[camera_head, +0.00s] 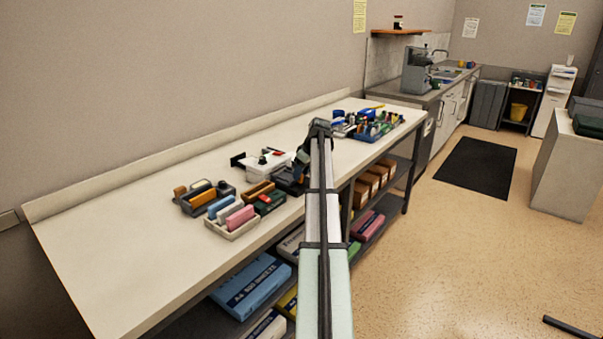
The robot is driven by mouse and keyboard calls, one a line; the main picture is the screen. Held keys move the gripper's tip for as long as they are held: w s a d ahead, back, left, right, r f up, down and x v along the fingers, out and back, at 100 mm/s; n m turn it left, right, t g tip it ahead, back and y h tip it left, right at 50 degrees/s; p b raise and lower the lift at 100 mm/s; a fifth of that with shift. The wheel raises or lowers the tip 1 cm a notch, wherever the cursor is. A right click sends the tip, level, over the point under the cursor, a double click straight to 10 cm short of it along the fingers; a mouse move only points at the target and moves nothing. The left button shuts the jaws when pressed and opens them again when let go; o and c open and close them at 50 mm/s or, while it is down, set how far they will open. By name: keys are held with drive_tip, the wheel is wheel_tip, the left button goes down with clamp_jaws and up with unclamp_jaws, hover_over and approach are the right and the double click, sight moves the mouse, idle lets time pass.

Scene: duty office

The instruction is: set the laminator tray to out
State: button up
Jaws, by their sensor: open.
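A small white machine with dark parts, which looks like the laminator (268,164), stands on the long pale bench (130,215). A dark flap or tray (238,160) shows at its left end; whether this is the laminator tray, and how far out it sits, I cannot tell at this size. My arm reaches up across the bench and bends down at the dark wrist. My gripper (292,178) is low over the bench at the machine's right side, open. Its fingertips are small and dark against dark items, so contact is unclear.
Organisers with coloured blocks (232,217) and a dark caddy (203,197) stand in front and left of the machine. A blue tray of supplies (378,128) is further right. The bench's left part is clear. Paper boxes (250,287) fill the shelf below.

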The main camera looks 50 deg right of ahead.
drive_tip(key=shift+w+f, duration=0.1)
drive_tip(key=shift+f, duration=0.1)
drive_tip(key=shift+c, duration=0.3)
clamp_jaws()
idle(0.3)
